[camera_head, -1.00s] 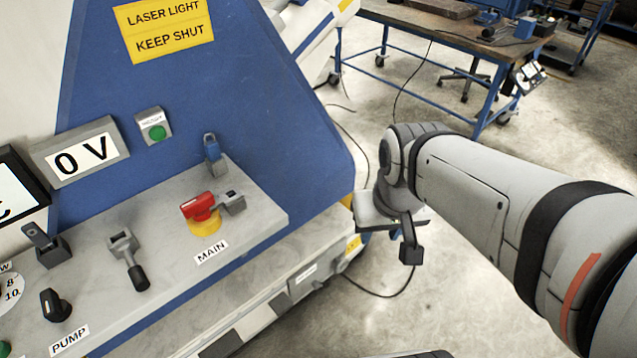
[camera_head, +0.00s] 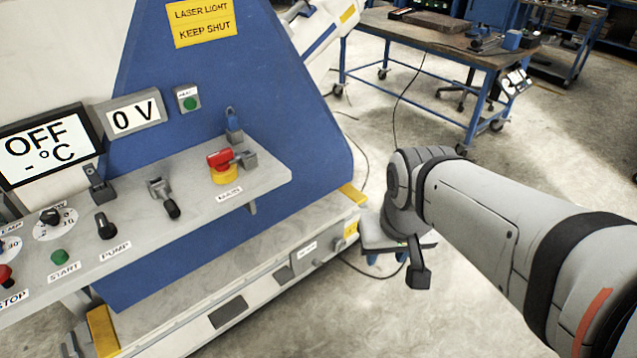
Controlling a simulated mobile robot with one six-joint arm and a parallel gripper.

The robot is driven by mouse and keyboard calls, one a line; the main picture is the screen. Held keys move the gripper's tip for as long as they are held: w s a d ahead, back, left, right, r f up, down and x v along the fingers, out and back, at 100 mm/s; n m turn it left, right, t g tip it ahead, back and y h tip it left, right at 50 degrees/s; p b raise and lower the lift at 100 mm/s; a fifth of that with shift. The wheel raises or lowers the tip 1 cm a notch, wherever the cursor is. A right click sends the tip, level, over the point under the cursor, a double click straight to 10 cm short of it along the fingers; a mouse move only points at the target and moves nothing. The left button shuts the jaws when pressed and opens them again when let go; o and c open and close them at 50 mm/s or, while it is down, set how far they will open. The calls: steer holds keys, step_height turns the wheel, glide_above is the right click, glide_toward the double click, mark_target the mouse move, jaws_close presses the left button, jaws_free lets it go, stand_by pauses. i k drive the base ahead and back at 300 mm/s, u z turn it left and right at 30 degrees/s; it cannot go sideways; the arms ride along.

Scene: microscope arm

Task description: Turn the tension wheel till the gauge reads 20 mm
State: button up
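Neither a tension wheel nor a gauge in millimetres shows in this view. My arm reaches in from the right edge. What looks like my gripper (camera_head: 418,272) is a small dark end hanging below the wrist, over the floor to the right of the blue machine (camera_head: 240,100). It is apart from the machine's control panel (camera_head: 190,213). Its fingers are too small and too turned to tell whether they are open or shut, and nothing is seen held in it.
The panel carries a red MAIN switch (camera_head: 222,160), a PUMP knob (camera_head: 105,226), a green START button (camera_head: 60,257) and a red STOP button (camera_head: 5,276). Displays read OFF (camera_head: 40,147) and 0 V (camera_head: 134,116). A workbench (camera_head: 450,45) stands behind; cables cross the floor.

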mark_target(340, 244)
steer(key=z, duration=0.15)
steer(key=i, duration=0.9)
steer(key=u, duration=0.05)
